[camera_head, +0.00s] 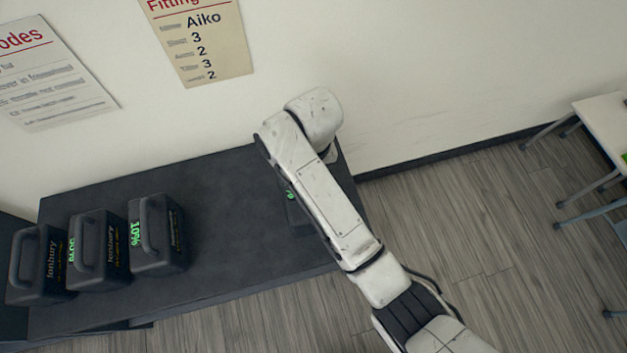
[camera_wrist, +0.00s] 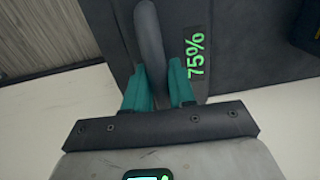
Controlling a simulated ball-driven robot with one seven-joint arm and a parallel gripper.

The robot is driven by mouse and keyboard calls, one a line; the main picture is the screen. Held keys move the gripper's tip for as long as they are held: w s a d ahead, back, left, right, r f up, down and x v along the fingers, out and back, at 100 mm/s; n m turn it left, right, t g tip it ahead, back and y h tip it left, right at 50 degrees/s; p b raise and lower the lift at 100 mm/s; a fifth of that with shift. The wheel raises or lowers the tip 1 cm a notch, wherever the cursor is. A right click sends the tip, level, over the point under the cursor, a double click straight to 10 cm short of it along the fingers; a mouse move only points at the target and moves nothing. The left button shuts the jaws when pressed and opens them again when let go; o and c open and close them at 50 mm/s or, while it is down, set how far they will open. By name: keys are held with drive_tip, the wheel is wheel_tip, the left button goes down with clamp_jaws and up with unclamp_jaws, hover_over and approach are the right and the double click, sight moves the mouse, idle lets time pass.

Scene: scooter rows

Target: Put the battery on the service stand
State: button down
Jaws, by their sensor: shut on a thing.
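A dark battery (camera_wrist: 215,85) with a green 75% readout shows in the wrist view. My gripper (camera_wrist: 159,80) has its two teal fingers on either side of the battery's grey handle (camera_wrist: 150,35) and is shut on it. In the head view, part of this battery (camera_head: 295,212) shows at the right end of the dark bench, mostly hidden behind my arm. My gripper is hidden there too. I cannot tell whether the battery touches the bench. I cannot pick out a separate service stand.
The dark bench (camera_head: 232,215) stands against the wall. Three other batteries stand at its left: one reading 10% (camera_head: 160,252), a middle one (camera_head: 103,262) and a leftmost one (camera_head: 32,280). The bench's middle is clear. A white table (camera_head: 605,120) stands at far right, with open floor between.

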drive_tip(key=shift+w+a+f, duration=0.25)
drive_tip(key=shift+w+f, duration=0.8)
drive_tip(key=shift+f, duration=1.55)
drive_tip(key=c, duration=0.9)
unclamp_jaws()
drive_tip(key=shift+s+f, duration=0.15)
drive_tip(key=shift+f, duration=0.05)
drive_tip(key=shift+c, duration=0.2)
drive_tip(key=shift+r, duration=0.15)
drive_tip(key=r, duration=1.2)
drive_tip(key=shift+d, duration=0.35)
drive_tip(key=shift+f, duration=0.1)
